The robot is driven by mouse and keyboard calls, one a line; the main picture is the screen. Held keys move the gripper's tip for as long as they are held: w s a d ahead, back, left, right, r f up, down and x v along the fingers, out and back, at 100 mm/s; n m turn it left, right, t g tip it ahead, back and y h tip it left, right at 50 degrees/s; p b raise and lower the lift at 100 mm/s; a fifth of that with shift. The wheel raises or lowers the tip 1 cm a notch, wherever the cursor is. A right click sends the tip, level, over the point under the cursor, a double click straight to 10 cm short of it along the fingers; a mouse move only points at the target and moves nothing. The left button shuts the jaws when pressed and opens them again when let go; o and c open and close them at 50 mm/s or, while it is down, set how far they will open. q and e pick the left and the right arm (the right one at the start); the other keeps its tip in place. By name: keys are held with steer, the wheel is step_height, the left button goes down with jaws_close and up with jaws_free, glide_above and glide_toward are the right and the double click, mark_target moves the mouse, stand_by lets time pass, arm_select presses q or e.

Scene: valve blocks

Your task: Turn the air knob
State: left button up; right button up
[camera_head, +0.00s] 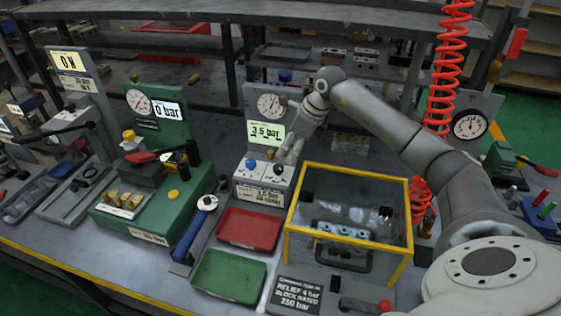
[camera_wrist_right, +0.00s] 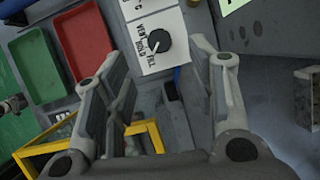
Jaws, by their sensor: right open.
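A black knob (camera_head: 279,168) with a white pointer line sits on a white labelled panel of the 3.5 bar station. It also shows in the right wrist view (camera_wrist_right: 158,41), ahead of the fingers. A blue knob (camera_head: 250,164) sits to its left in the head view; which knob is the air knob I cannot tell for sure. My right gripper (camera_head: 290,148) is open and empty, just above and behind the black knob. In the right wrist view the fingers (camera_wrist_right: 160,72) stand apart with the knob between their directions, not touching it. My left gripper is not in view.
A yellow-framed clear box (camera_head: 295,235) stands in front of the station, close below my right arm. A red tray (camera_head: 248,229) and a green tray (camera_head: 229,276) lie to its left. A gauge board (camera_head: 266,105) rises behind the knobs. A red coiled hose (camera_head: 448,70) hangs at right.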

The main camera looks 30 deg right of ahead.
mark_target(279, 167)
steer(key=p+x, duration=0.1)
steer(key=x, duration=0.7)
steer(key=shift+a+p, duration=0.1)
steer(key=shift+p, duration=0.2)
steer(key=c, duration=1)
